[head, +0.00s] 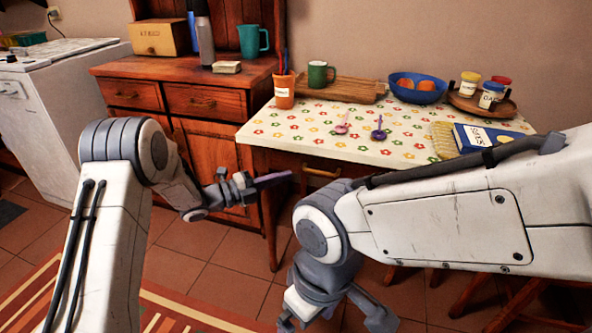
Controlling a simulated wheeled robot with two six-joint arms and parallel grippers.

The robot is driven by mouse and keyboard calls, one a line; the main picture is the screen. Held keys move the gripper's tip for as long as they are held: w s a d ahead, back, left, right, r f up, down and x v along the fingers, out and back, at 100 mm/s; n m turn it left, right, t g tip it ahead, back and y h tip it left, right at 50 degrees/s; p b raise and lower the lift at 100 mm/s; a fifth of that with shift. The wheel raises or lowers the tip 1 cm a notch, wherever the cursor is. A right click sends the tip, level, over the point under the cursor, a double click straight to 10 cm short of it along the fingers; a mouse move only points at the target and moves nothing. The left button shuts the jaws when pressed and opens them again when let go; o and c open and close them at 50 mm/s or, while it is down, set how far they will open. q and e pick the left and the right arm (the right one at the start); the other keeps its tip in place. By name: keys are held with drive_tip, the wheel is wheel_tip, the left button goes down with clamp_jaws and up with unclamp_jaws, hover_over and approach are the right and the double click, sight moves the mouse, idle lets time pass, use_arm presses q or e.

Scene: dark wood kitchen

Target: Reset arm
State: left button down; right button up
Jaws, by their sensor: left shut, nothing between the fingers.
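My left arm comes in from the left, and its gripper (272,180) points right in front of the wooden cabinet, short of the table. It is shut, its slim fingers together with a purplish tint, and it touches nothing that I can see. My right arm reaches in from the right across the table's front, and its gripper (335,322) hangs down at the bottom of the view. Its two fingers are spread wide apart over the floor, with nothing seen between them.
The table (270,135) has a flowered cloth, with a blue bowl (418,91), wooden tray (345,90), orange cup (284,92), two spoons, jars and a blue box (483,138). The cabinet (210,135) stands left of it. Open floor (215,270) lies between my arms.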

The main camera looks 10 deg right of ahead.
use_arm(q)
drive_tip(key=s+a+r+n+g+y, duration=0.1)
drive_tip(key=s+a+n+g+y, duration=0.25)
drive_tip(key=s+n+y, duration=1.1)
drive_tip(key=s+a+r+n+g+y, duration=0.1)
drive_tip(key=s+a+n+g, duration=0.3)
drive_tip(key=s+n, duration=1.3)
drive_tip(key=s+r+m+p, duration=0.3)
drive_tip(key=r+p, duration=1.2)
drive_tip(key=s+r+m+t+p, duration=0.1)
drive_tip(key=s+r+m+p, duration=0.2)
drive_tip(key=r+p, duration=1.2)
drive_tip(key=shift+s+a+r+m+p, duration=0.3)
drive_tip(key=shift+s+m+p, duration=0.1)
drive_tip(key=shift+m, duration=0.15)
